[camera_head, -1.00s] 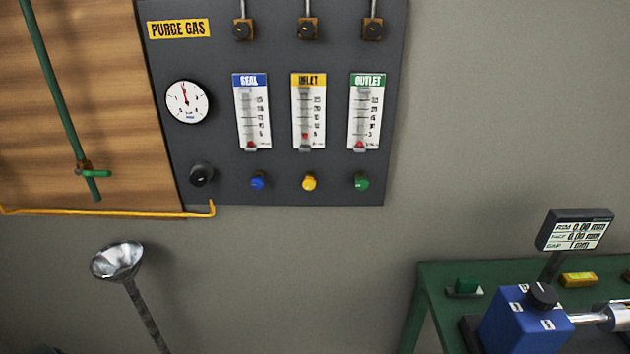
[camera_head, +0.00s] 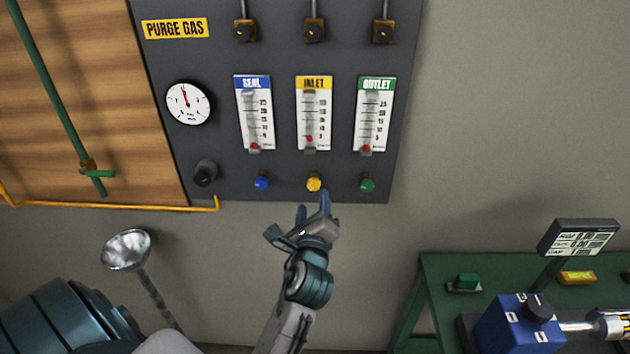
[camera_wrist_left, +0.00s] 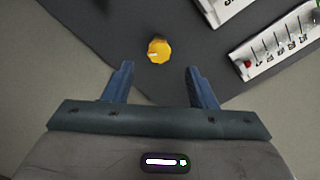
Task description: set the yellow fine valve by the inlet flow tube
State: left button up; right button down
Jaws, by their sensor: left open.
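The yellow fine valve (camera_head: 314,183) sits low on the dark panel, under the inlet flow tube (camera_head: 311,120). The tube's red float shows near the bottom of its scale. My left gripper (camera_head: 313,212) is just below the yellow valve in the head view, open and empty. In the left wrist view the yellow valve (camera_wrist_left: 158,50) lies ahead of the open fingers (camera_wrist_left: 160,82), roughly centred between them and not touched. A white mark shows on the knob's edge. My right gripper is not in view.
A blue valve (camera_head: 261,183) and a green valve (camera_head: 367,184) flank the yellow one closely. A black knob (camera_head: 205,173) and a gauge (camera_head: 189,103) are at left. A yellow pipe (camera_head: 120,207) runs along the lower left; a green bench (camera_head: 440,275) stands at right.

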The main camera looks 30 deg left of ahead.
aim_at(314, 187)
pick_arm(q)
jog(key=p+x, duration=0.1)
jog(key=x, duration=0.5)
jog(key=shift+w+a+p, duration=0.2)
jog(key=shift+w+p, duration=0.1)
jog(key=shift+p, duration=0.05)
jog(key=shift+w+a, duration=0.3)
jog(key=shift+w, duration=0.25)
jog(key=shift+w+a, duration=0.1)
jog(key=c, duration=0.8)
jog(key=shift+c, duration=0.9)
jog(key=shift+f, duration=0.1)
